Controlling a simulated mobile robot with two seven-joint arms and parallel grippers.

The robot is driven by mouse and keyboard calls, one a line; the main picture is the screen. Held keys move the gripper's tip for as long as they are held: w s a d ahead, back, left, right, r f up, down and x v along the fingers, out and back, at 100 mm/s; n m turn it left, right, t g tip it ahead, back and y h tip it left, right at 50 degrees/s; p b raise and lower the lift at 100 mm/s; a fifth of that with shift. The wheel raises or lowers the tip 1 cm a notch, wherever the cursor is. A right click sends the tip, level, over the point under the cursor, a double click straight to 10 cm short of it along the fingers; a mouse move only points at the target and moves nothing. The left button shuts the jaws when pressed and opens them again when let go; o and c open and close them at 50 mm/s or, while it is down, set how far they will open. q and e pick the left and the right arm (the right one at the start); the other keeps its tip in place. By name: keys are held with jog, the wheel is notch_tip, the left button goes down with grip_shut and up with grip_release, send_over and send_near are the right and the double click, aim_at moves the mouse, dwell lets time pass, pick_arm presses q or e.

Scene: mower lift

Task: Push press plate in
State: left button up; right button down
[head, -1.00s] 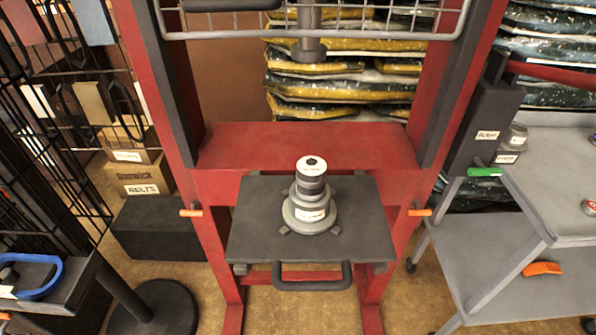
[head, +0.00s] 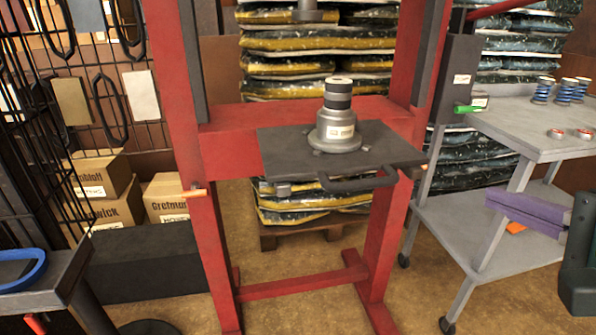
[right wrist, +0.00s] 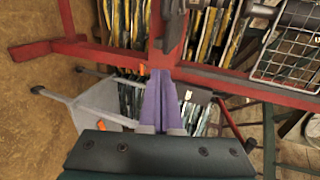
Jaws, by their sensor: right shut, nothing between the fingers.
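The press plate (head: 285,152) is a dark flat plate with a black loop handle (head: 357,182) on its front edge. It juts out toward me from the red press frame (head: 185,130). A grey stepped round part (head: 338,120) with a label and a dark upper section stands upright on it. My right gripper (head: 492,200) shows at the right with purple fingers, shut and empty, in front of the grey cart and apart from the plate and handle. Its purple fingers also fill the middle of the right wrist view (right wrist: 163,78). My left gripper is not in view.
A grey cart (head: 490,117) with springs (head: 567,90) and small red-topped tins stands right of the press. Boxes (head: 110,208) and a dark block (head: 140,262) are at the left, with a wire rack. Stacked bags are behind. The floor before the press is open.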

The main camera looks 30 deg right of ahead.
jog(key=b, duration=0.2)
send_near(423, 160)
jog(key=x, duration=0.5)
jog(key=shift+w+f, duration=0.15)
jog(key=shift+f, duration=0.15)
jog(key=shift+w+d, duration=0.15)
jog(key=shift+w, duration=0.4)
